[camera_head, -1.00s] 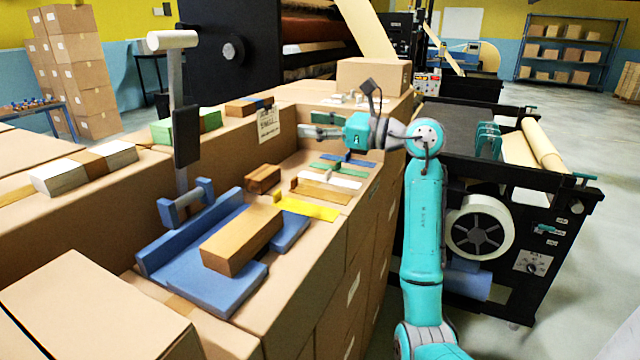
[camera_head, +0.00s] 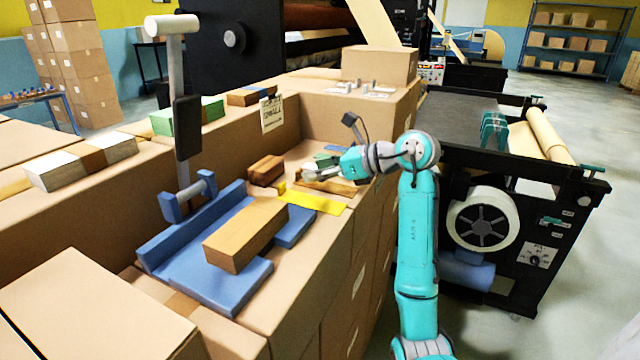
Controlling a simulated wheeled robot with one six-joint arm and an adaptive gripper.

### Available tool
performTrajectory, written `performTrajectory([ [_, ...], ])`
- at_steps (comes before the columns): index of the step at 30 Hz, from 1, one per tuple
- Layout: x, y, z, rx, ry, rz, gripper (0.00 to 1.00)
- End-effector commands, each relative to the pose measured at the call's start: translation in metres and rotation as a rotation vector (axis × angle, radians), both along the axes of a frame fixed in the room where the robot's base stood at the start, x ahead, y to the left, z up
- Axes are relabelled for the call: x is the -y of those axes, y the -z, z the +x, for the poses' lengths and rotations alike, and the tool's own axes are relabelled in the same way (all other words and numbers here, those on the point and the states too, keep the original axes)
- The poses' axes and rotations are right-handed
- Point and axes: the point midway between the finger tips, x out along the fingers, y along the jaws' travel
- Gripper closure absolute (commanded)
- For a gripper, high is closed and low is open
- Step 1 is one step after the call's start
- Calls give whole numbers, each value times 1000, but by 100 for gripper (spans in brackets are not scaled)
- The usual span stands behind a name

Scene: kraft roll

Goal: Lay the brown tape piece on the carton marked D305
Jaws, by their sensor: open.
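Several flat coloured tape pieces lie in a row on the carton top by my arm. The brown tape piece (camera_head: 343,189) lies just behind the yellow tape piece (camera_head: 318,203), partly hidden by my gripper. My gripper (camera_head: 308,174) is open, pointing left, low over the brown piece's left end. I cannot tell whether it touches the piece. The white piece is hidden behind my gripper, and part of a blue-green piece (camera_head: 330,157) shows beyond it. No D305 mark is legible on any carton in view.
A wooden block (camera_head: 246,236) sits on a blue tray (camera_head: 225,283) at the front. A smaller brown block (camera_head: 266,170) stands left of my gripper. A raised carton (camera_head: 330,118) is behind, and a paper sign (camera_head: 271,113) hangs on the left carton wall.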

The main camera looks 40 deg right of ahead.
Motion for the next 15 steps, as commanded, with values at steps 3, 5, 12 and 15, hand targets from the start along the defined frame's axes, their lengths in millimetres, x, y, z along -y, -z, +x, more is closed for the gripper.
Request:
performTrajectory([
  [3, -4, 5, 10, -3, -2, 1, 42],
  [5, -7, 7, 18, -2, -3, 2, 42],
  [12, -15, 17, 42, -1, -2, 0, 42],
  [15, -15, 18, 43, -1, 0, 0, 42],
])
